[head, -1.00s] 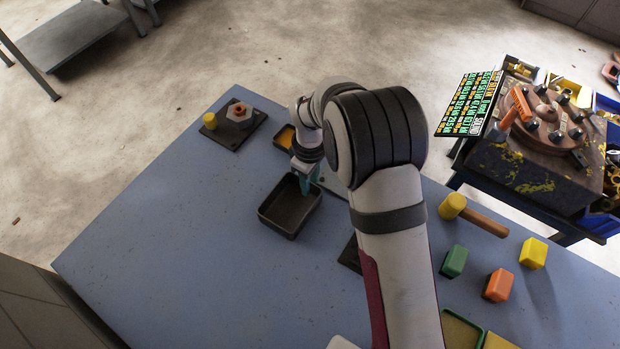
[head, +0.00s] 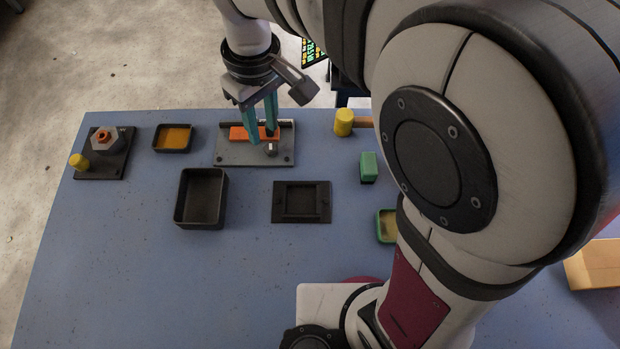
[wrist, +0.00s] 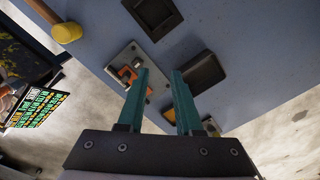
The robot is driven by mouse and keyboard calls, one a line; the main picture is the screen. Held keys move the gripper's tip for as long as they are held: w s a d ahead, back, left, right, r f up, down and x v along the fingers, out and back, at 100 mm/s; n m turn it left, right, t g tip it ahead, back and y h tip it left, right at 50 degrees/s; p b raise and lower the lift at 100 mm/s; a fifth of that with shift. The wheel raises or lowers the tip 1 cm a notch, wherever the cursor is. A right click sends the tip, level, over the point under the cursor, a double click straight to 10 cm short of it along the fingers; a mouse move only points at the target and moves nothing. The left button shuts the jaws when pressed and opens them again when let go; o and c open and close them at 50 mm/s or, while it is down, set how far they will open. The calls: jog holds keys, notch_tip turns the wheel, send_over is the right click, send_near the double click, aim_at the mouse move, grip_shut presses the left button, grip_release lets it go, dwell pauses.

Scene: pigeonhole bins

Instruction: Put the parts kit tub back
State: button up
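A black open-topped tub (head: 177,212), which I take to be the parts kit tub, stands upright on the blue table and looks empty. It also shows in the wrist view (wrist: 206,72), right of the fingers. My gripper (head: 263,138) has two teal fingers pointing down, to the right of and behind the tub in the head view.
A small tray (head: 157,147) with yellow-orange content stands behind the tub. A dark plate (head: 320,215) with a square recess lies to its right. A plate with a hex nut (head: 106,140) is at left. A mallet (head: 344,122) and green block (head: 368,165) are right. Table front-left is clear.

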jog(key=s+d+m+y, duration=0.1)
jog(key=s+d+m, duration=1.3)
jog(key=s+m, duration=0.1)
jog(key=shift+s, duration=0.65)
